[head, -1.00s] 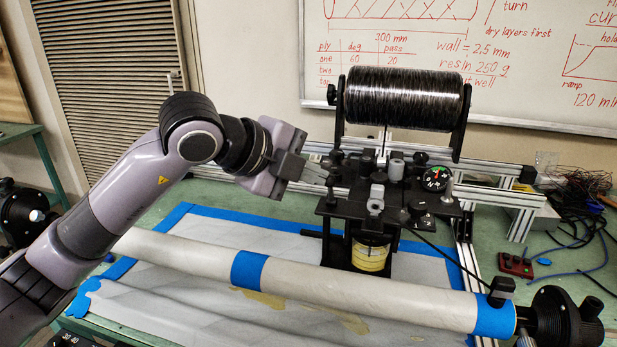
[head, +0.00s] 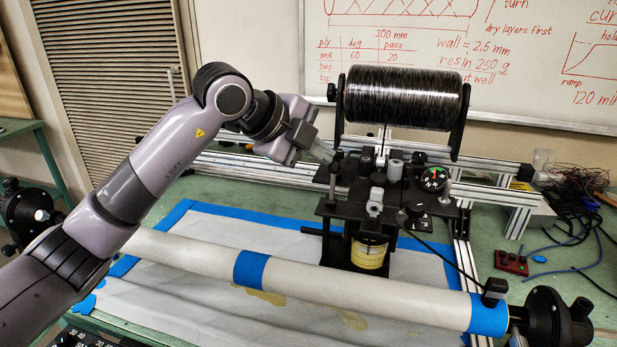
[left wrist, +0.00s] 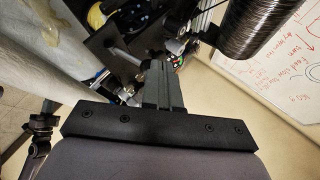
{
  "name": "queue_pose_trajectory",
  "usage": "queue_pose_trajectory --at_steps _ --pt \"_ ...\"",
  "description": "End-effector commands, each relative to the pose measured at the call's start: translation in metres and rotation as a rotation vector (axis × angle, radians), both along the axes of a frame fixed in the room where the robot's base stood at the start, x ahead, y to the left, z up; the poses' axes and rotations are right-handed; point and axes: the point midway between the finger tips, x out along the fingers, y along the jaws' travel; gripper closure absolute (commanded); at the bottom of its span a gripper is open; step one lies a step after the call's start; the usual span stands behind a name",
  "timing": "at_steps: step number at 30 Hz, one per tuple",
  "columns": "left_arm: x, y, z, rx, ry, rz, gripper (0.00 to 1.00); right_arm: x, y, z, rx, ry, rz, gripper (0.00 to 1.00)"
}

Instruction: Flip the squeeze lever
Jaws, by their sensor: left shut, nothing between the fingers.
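The black fiber carriage (head: 345,207) stands behind the long pale tube, with several small grey and black fittings on top. I cannot tell for certain which fitting is the squeeze lever. My left gripper (head: 324,151) is shut and empty, at the upper left of the carriage, close to a short black post (head: 334,172). I cannot tell whether it touches anything. In the left wrist view the shut fingers (left wrist: 162,82) point at the carriage's metal fittings, which they partly hide. My right gripper is not in view.
A black fiber spool (head: 403,97) sits above the carriage. The pale tube (head: 380,283) with blue tape bands crosses the front. A round dial (head: 433,179) is on the carriage's right. Aluminium rails (head: 490,183) run behind. Tangled wires (head: 575,190) lie at right.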

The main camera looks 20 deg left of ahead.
Motion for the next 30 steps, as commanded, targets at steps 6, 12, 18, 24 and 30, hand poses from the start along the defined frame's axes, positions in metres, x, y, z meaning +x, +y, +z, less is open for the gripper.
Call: queue_pose_trajectory --at_steps 6,12,18,24,30 --pt "0.015 0.0 -0.001 -0.001 0.0 0.001 1.0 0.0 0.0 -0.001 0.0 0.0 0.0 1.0" --pt "0.023 0.0 -0.003 0.001 0.0 0.001 1.0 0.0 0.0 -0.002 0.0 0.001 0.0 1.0" --pt "0.027 0.0 -0.004 0.0 -0.001 0.001 1.0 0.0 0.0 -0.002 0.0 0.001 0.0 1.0" --pt "0.028 0.0 -0.004 0.0 -0.001 0.001 1.0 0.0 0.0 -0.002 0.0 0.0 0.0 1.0" --pt "0.027 0.0 -0.004 0.0 -0.001 0.001 1.0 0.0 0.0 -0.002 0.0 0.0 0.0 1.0"
